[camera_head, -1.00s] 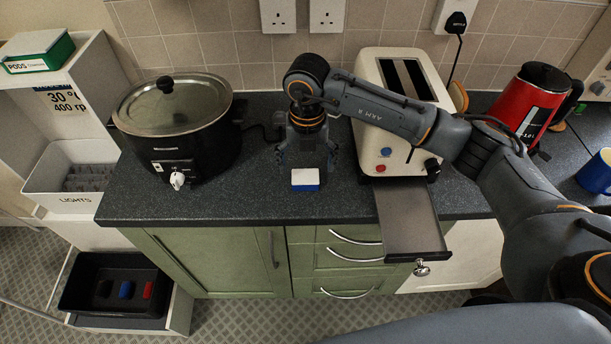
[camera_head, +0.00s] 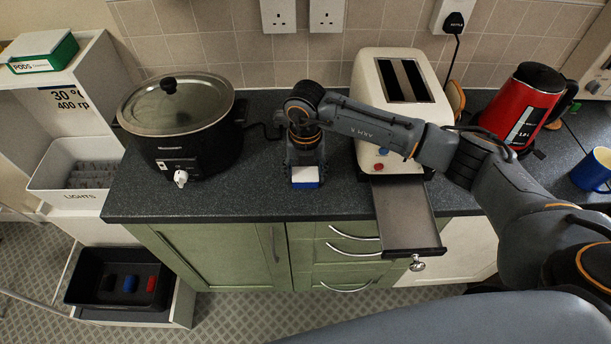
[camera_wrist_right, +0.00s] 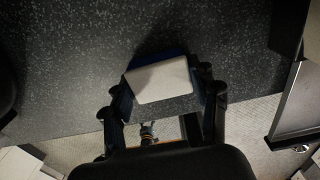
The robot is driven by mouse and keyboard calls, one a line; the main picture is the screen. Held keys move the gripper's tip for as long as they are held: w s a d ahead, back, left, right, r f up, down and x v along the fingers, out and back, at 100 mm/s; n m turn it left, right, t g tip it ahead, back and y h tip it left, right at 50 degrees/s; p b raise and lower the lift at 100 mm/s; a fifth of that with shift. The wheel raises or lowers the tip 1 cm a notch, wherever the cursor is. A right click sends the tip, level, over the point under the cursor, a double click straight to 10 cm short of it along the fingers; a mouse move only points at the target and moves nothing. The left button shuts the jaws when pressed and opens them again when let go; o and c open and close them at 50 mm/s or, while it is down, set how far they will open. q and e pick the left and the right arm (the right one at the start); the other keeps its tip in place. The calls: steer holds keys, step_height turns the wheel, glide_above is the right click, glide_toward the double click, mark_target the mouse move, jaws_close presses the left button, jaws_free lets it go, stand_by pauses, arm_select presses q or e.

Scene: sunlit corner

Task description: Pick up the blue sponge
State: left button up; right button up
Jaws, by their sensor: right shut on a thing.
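The blue sponge (camera_head: 305,174) shows a white top and a blue front side. It is at the counter's front part, between the slow cooker and the toaster. My right gripper (camera_head: 304,164) points down over it and is shut on it. In the right wrist view the sponge (camera_wrist_right: 162,81) sits between the two fingers, white face towards the camera, with blue along its far edge. I cannot tell whether it still touches the counter. My left gripper is not in view.
A slow cooker (camera_head: 180,125) stands left of the gripper. A toaster (camera_head: 404,95) stands right, its tray (camera_head: 408,215) jutting past the counter edge. A red kettle (camera_head: 530,105) and blue mug (camera_head: 594,170) are farther right. A black bin (camera_head: 122,280) with small coloured blocks sits low left.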

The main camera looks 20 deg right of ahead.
mark_target(305, 174)
steer(key=shift+r, duration=0.5)
step_height(305, 174, up, 2)
steer(key=shift+s+a+r+b, duration=0.1)
steer(key=shift+r+b, duration=0.1)
steer(key=shift+b, duration=0.35)
steer(key=s+a+r+b, duration=0.4)
steer(key=s+a+r, duration=0.3)
steer(key=s+r, duration=0.2)
steer(key=shift+s+a+r, duration=0.3)
steer(key=shift+s, duration=0.95)
steer(key=shift+o, duration=0.4)
